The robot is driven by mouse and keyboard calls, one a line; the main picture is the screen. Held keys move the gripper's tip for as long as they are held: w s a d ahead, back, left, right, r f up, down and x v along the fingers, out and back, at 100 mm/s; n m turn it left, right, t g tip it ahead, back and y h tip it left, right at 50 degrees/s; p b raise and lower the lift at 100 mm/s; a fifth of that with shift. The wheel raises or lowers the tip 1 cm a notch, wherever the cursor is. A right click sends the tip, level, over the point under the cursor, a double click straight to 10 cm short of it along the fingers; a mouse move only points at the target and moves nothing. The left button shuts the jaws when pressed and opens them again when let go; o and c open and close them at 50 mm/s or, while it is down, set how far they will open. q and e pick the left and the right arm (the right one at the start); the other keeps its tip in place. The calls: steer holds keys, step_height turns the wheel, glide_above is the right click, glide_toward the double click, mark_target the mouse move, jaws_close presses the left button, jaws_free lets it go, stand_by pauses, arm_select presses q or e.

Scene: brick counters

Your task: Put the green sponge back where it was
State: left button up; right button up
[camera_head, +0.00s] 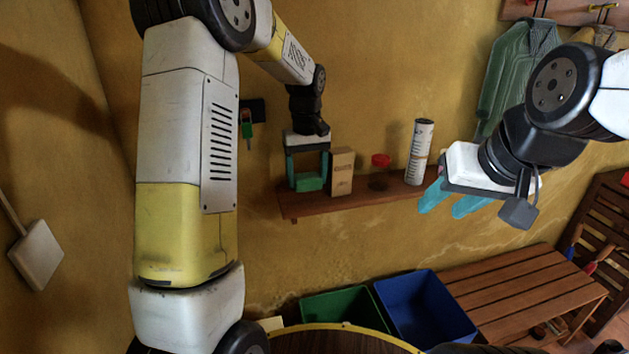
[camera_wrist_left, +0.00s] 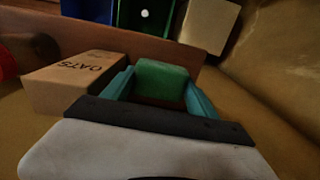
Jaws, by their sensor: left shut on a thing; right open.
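The green sponge (camera_head: 309,183) is between the fingers of my left gripper (camera_head: 307,177), at the left end of the brown wall shelf (camera_head: 345,203). In the left wrist view the sponge (camera_wrist_left: 162,78) sits between the two teal fingers, and the gripper is shut on it. The sponge is at shelf height, left of the oats box (camera_head: 341,172); I cannot tell whether it touches the board. My right gripper (camera_head: 452,206) is open and empty, in front of the shelf's right end.
A red-topped jar (camera_head: 380,170) and a tall white canister (camera_head: 420,150) stand on the shelf, right of the oats box. Below are a green bin (camera_head: 340,308), a blue bin (camera_head: 425,308) and a slatted wooden bench (camera_head: 520,290). The oats box is close beside my left fingers.

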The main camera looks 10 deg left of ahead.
mark_target(307, 185)
arm_select(q)
steer(key=shift+w, duration=0.3)
steer(key=shift+f, duration=1.75)
steer(key=o, duration=0.9)
steer(key=shift+r, duration=0.1)
step_height(307, 185, up, 11)
steer(key=shift+r, duration=0.4)
